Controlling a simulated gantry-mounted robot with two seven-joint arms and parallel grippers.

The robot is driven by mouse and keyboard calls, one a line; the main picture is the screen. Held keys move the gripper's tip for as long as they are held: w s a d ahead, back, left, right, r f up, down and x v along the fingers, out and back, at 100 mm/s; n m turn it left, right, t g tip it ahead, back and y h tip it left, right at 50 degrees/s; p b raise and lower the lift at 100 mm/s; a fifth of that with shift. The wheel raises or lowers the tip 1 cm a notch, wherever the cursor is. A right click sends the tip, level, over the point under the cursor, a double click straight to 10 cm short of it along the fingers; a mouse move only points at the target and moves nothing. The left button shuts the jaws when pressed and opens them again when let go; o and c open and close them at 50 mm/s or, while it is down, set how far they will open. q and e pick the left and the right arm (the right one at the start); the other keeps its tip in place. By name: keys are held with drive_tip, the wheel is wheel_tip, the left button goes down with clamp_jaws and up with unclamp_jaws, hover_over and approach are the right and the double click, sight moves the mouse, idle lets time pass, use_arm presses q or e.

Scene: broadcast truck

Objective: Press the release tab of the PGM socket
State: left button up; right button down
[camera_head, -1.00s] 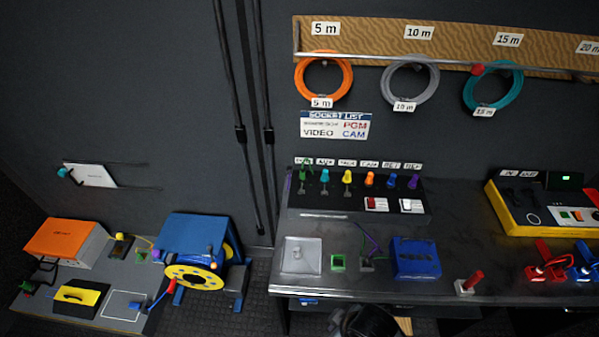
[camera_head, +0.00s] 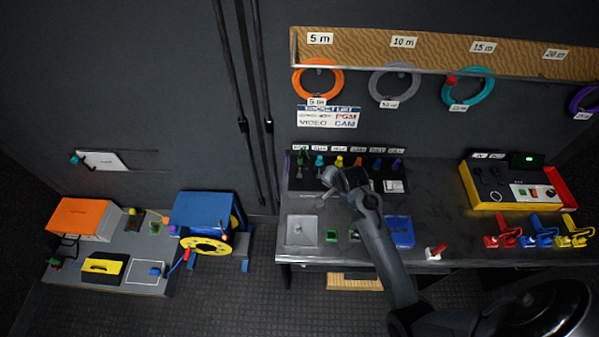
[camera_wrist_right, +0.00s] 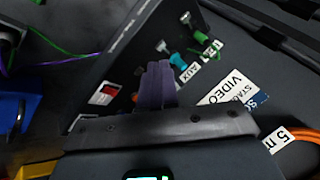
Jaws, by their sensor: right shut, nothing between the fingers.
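The socket panel (camera_head: 300,184) stands at the back of the bench, with a row of coloured plugs under small white labels. The green plug (camera_head: 302,159), cyan plug (camera_head: 319,160), yellow plug (camera_head: 339,161) and purple plug (camera_head: 396,166) show. The labels are too small to tell which socket is PGM. My right gripper (camera_head: 328,180) is in front of the panel near the cyan and yellow plugs and hides part of it. In the right wrist view its fingers (camera_wrist_right: 158,68) are shut and empty, pointing at the panel beside the cyan plug (camera_wrist_right: 177,61). No release tab is clear there. My left gripper is out of view.
A red-and-white switch (camera_wrist_right: 104,94) sits on the panel. A blue box (camera_head: 400,232) and a metal plate (camera_head: 301,231) lie on the bench. A yellow case (camera_head: 484,187) stands right. Cable coils (camera_head: 317,82) hang above.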

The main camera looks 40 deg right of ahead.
drive_tip(key=w+d+f+m+t, duration=0.1)
drive_tip(key=w+d+m, duration=0.1)
drive_tip(key=w+m, duration=0.6)
drive_tip(key=m+t+y, duration=0.2)
drive_tip(key=m, duration=0.2)
hover_over(300, 177)
drive_tip(key=shift+f, duration=0.1)
wheel_tip(300, 177, down, 7)
drive_tip(key=b, duration=0.7)
drive_tip(key=shift+s+d, duration=0.1)
drive_tip(key=shift+f+b, duration=0.35)
drive_tip(key=shift+f, duration=0.5)
